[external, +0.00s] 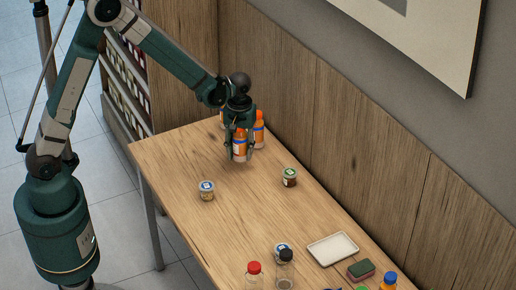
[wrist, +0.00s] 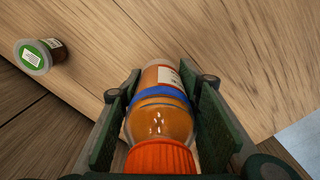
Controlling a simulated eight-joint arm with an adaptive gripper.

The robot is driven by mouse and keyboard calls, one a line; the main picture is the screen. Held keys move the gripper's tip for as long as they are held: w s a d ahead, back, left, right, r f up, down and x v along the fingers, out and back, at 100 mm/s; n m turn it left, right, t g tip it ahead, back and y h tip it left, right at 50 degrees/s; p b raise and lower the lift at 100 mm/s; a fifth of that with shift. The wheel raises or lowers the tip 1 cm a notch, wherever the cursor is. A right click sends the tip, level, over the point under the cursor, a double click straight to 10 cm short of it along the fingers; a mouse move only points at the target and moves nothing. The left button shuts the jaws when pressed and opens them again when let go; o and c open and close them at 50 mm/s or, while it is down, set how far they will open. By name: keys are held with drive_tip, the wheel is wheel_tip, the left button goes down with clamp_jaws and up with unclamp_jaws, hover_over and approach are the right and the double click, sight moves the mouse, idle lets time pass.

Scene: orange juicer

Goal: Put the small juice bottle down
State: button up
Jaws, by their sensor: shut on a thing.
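My gripper (external: 239,150) points down over the far end of the wooden table (external: 170,155). It is shut on a small juice bottle (external: 240,142) with orange contents, a finger on each side. The wrist view shows this bottle (wrist: 160,122) upright between the fingers, with an orange cap, a blue band and a pale label. Its base is at or just above the tabletop; I cannot tell whether it touches.
A green-lidded jar (external: 289,177) stands to the right, also in the wrist view (wrist: 36,56). A blue-and-white-lidded jar (external: 206,190) stands in front. A white tray (external: 333,249), sponge (external: 361,269) and several bottles fill the near end.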

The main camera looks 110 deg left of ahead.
sight(240, 136)
drive_tip(key=shift+f, duration=0.7)
drive_tip(key=shift+f+b, duration=0.45)
drive_tip(key=shift+f, duration=1.4)
drive_tip(key=shift+f, duration=0.2)
drive_tip(key=o, duration=1.1)
drive_tip(key=shift+c, duration=0.2)
drive_tip(key=shift+r, duration=0.15)
wheel_tip(240, 136, up, 12)
drive_tip(key=shift+r+p, duration=0.1)
drive_tip(key=shift+p, duration=0.95)
